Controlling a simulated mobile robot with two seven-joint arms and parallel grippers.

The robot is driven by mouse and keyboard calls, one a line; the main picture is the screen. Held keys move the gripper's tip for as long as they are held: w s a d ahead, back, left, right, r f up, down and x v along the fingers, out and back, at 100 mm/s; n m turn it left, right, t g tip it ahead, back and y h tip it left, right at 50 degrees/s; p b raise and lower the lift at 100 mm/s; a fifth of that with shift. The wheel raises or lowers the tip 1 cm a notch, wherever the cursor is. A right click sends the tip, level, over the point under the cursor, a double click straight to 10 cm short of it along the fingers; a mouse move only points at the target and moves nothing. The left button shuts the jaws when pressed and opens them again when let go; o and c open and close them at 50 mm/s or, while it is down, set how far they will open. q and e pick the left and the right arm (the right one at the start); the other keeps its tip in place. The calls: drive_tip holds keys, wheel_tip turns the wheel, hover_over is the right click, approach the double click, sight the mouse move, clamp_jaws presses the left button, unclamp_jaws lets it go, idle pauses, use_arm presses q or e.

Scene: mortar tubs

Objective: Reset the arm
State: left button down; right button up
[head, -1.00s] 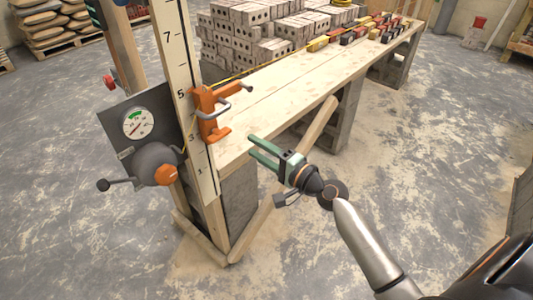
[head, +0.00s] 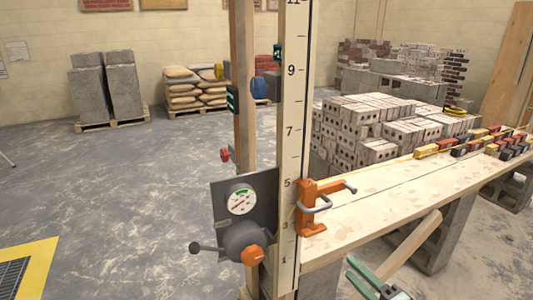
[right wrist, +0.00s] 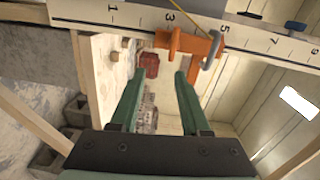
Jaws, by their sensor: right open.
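My right gripper (head: 374,277) shows at the bottom edge of the head view, with only its green fingers and a bit of the body in frame. In the right wrist view its two green fingers (right wrist: 155,100) stand apart with nothing between them. Beyond the fingertips is the orange clamp (right wrist: 190,45) on the numbered board (right wrist: 135,15). In the head view the clamp (head: 310,208) is fixed to the upright numbered board (head: 292,130), above and left of the gripper, which is apart from it. My left gripper is not in view.
The wooden bench top (head: 380,205) extends right, with several coloured blocks (head: 470,142) at its far end. Stacked bricks (head: 360,130) stand behind. The floor at left is mostly clear.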

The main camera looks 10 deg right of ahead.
drive_tip(key=s+a+f+n+g+h, duration=0.1)
drive_tip(key=s+a+f+n+g, duration=0.35)
drive_tip(key=s+f+n, duration=0.4)
drive_tip(key=s+a+f+n+g+h, duration=0.1)
drive_tip(key=s+a+f+n+g, duration=0.2)
drive_tip(key=s+a+f+n, duration=0.55)
use_arm(q)
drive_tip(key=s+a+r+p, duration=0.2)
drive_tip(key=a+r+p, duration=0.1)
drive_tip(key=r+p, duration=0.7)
drive_tip(key=p, duration=0.4)
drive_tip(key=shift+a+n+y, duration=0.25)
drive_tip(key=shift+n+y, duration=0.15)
use_arm(e)
drive_tip(key=s+d+r+m+h, duration=0.1)
drive_tip(key=s+d+r, duration=0.3)
drive_tip(key=d+r, duration=0.1)
drive_tip(key=shift+s+r+m+h, duration=0.15)
drive_tip(key=shift+r+m+h, duration=0.2)
drive_tip(key=shift+r, duration=0.35)
drive_tip(key=shift+d+t, duration=0.1)
drive_tip(key=shift+t, duration=0.15)
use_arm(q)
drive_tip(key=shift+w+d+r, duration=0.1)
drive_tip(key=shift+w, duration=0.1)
